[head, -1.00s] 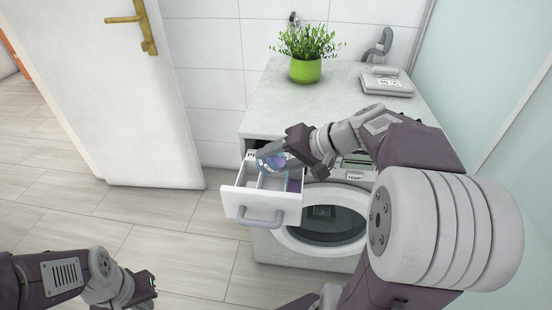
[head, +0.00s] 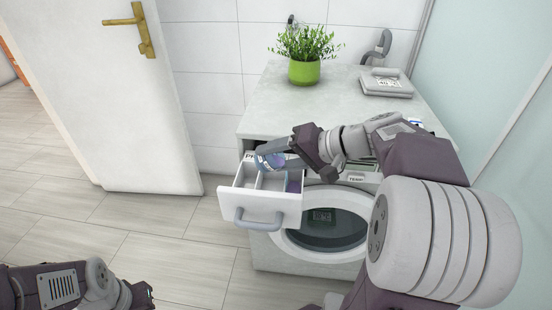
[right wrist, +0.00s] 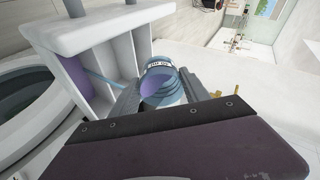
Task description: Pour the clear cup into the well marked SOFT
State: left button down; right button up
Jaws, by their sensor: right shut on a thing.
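The clear bluish cup (head: 268,160) is between the fingers of my right gripper (head: 276,154), above the open detergent drawer (head: 262,207). In the right wrist view the cup (right wrist: 160,88) sits between both fingers (right wrist: 162,98), its mouth tilted toward the drawer, with a small label and lavender colour showing. A thin light-blue streak (right wrist: 103,79) runs beside it over the drawer; I cannot tell if it is liquid. The drawer has several wells, and one at the right holds purple (head: 293,186). The SOFT marking is not readable. My left gripper (head: 142,295) is low at the left, away from the drawer.
The washing machine (head: 270,252) has a round door below the drawer. A green potted plant (head: 304,70) and a grey device (head: 386,84) stand on its top. A white door (head: 110,110) is at the left. Floor is free in front of the drawer.

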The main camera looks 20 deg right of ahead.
dwell(0.6)
jog(key=shift+f+b, duration=0.15)
jog(key=shift+b, duration=0.4)
jog(key=shift+d+t+y+b, duration=0.1)
jog(key=shift+t+y+b, duration=0.25)
jog(key=shift+b, duration=0.4)
jog(key=shift+r, duration=0.25)
jog(key=shift+s+y, duration=0.1)
jog(key=shift+y, duration=0.15)
jog(key=shift+b, duration=0.35)
jog(key=shift+d+f+m+t+b, duration=0.15)
jog(key=shift+m+t+b, duration=0.2)
jog(key=shift+b, duration=0.3)
jog(key=shift+r+t+y+b, duration=0.25)
jog(key=shift+t+y+b, duration=0.05)
jog(key=shift+y+b, duration=0.3)
jog(key=shift+s+r, duration=0.1)
